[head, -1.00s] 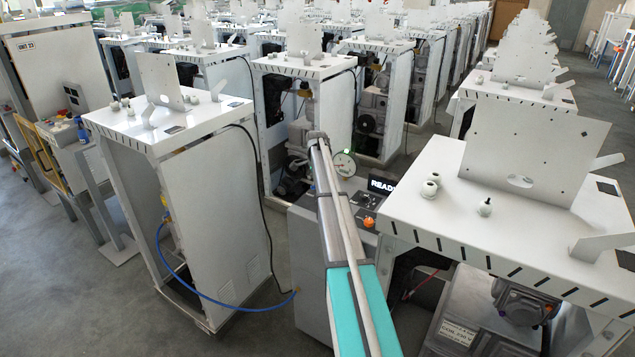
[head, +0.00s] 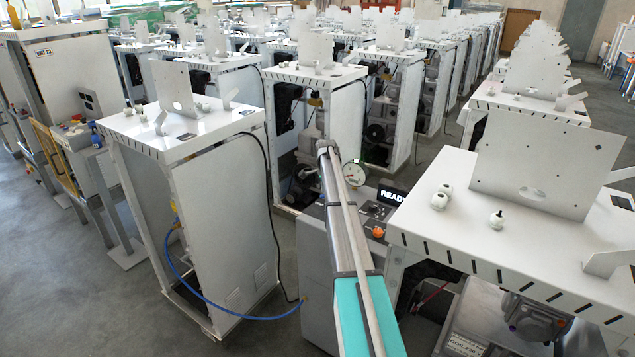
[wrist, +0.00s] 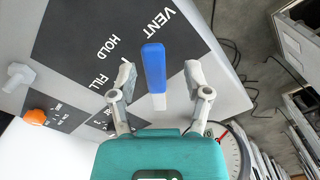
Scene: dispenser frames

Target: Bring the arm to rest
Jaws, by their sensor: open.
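My gripper (wrist: 160,76) is open in the wrist view, with one finger on each side of a blue lever handle (wrist: 153,68). Gaps show between the fingers and the blue handle, so nothing appears gripped. The handle points up in the picture, its tip near the word VENT on a dark panel (wrist: 75,40) that also reads HOLD and FILL. In the head view my arm (head: 345,225) reaches forward over a grey console (head: 316,260). The fingers cannot be made out there.
The console has a lit READY display (head: 392,196), an orange knob (head: 377,231) and a round gauge (head: 354,173). White dispenser frames stand close on the left (head: 222,220) and right (head: 560,245). A blue hose (head: 205,294) loops at left. Grey floor (head: 75,290) is open at front left.

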